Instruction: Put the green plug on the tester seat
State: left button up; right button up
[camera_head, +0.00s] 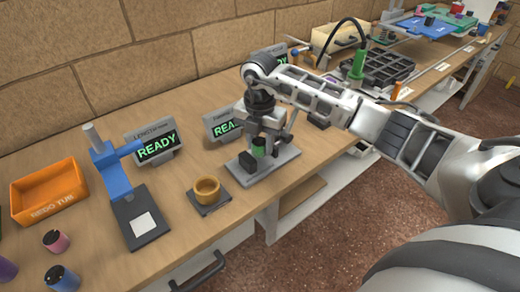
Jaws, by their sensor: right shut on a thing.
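The green plug (258,149) is a small upright cylinder at the grey tester base (281,158) in the middle of the table. My right gripper (260,138) reaches down from above and is shut on the plug. The gripper hides the plug's upper part, and dark blocks stand close beside it. I cannot tell whether the plug's bottom touches the seat. A display (223,125) reading partly "READY" stands behind this tester, partly covered by my gripper. My left gripper is not in view.
A brown ring cup (207,190) on a dark plate stands left of the tester. Farther left are a blue length gauge (112,172), its READY display (155,147), an orange bin (48,190) and several loose plugs. A black tray (380,70) lies behind my right arm.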

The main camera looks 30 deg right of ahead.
aim_at(260, 152)
jog(key=shift+f, duration=1.55)
jog(key=o, duration=1)
notch_tip(260, 152, up, 12)
jog(key=shift+r+b, duration=0.2)
jog(key=shift+b, duration=0.1)
